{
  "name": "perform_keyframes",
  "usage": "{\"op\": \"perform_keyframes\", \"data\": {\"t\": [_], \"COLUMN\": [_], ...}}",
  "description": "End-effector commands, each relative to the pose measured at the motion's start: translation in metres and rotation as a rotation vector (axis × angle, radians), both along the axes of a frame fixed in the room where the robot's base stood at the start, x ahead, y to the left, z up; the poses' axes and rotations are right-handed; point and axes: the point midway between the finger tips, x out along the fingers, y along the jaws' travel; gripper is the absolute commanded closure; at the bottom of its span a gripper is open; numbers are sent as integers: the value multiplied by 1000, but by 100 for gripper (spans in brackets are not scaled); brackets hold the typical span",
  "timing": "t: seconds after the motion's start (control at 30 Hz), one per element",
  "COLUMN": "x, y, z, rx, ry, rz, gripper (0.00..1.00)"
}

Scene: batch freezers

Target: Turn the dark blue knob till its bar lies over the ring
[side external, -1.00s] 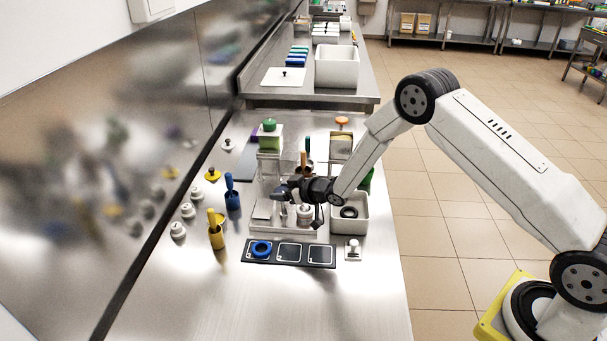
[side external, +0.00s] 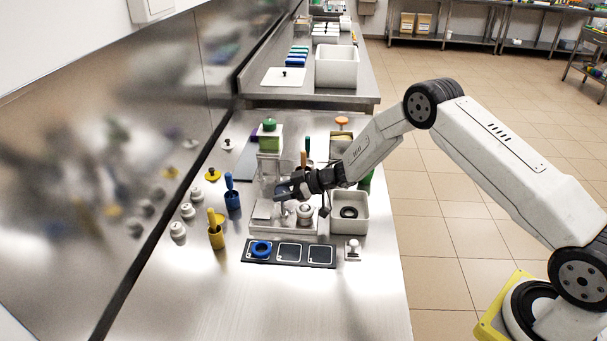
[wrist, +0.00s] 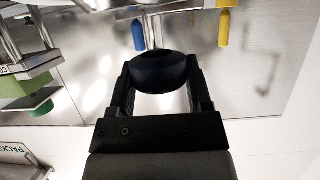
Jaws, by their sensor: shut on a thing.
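The dark blue knob (wrist: 158,73) sits between both fingers of my gripper (wrist: 160,88) in the wrist view, and the gripper is shut on it. In the side view the knob (side external: 282,191) shows small at the tip of my gripper (side external: 287,190), above the white and clear stand on the bench. The knob's bar and its angle cannot be made out. A marked ring by the knob is not visible in either view.
A black panel (side external: 318,265) with a blue ring piece (side external: 261,249) lies in front of the stand. A white bin (side external: 362,226) stands to the right. A yellow holder (side external: 216,238) and a blue holder (side external: 232,200) stand to the left.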

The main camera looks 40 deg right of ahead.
Motion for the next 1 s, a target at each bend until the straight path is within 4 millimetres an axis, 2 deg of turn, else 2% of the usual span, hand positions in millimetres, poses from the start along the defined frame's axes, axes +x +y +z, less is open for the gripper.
{"op": "perform_keyframes", "data": {"t": [0.53,0.57,0.63,0.67,1.0], "x": [0,0,0,0,0], "y": [0,0,0,0,0], "z": [1,1,1,1,1], "rx": [2,2,2,2,0], "ry": [-2,-2,-1,-1,-1], "rz": [22,22,22,22,22], "gripper": [95,30,8,1,1]}}
